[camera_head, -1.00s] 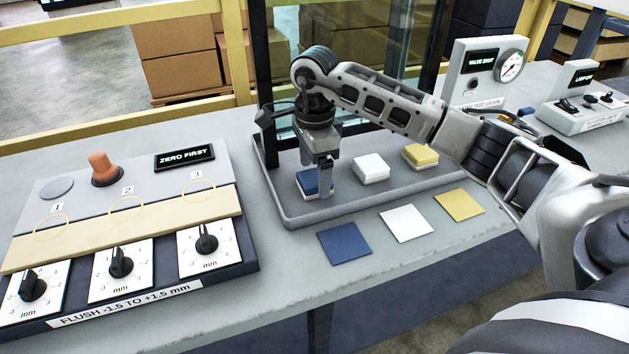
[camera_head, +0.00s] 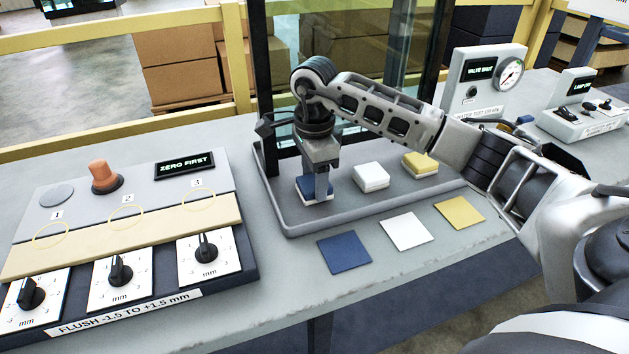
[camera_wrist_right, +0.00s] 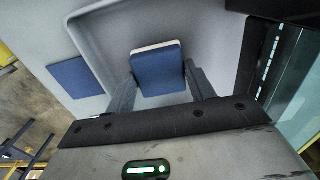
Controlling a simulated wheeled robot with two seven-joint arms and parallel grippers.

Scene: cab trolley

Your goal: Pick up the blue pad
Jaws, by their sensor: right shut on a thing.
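The blue pad (camera_head: 315,190), a block with a blue top and a white lower layer, is on the grey tray (camera_head: 290,222) at its left end. My right gripper (camera_head: 318,192) points down over it, shut on the pad. In the right wrist view the pad (camera_wrist_right: 157,70) lies between the two fingers (camera_wrist_right: 158,85), one on each side. The pad appears to be at tray level; I cannot tell whether it touches the tray. My left gripper is not in view.
A white pad (camera_head: 371,177) and a yellow pad (camera_head: 420,164) stand to the right on the tray. Flat blue (camera_head: 343,252), white (camera_head: 406,230) and yellow (camera_head: 459,212) squares lie in front. A dial panel (camera_head: 120,235) is at left; a glass screen rises behind.

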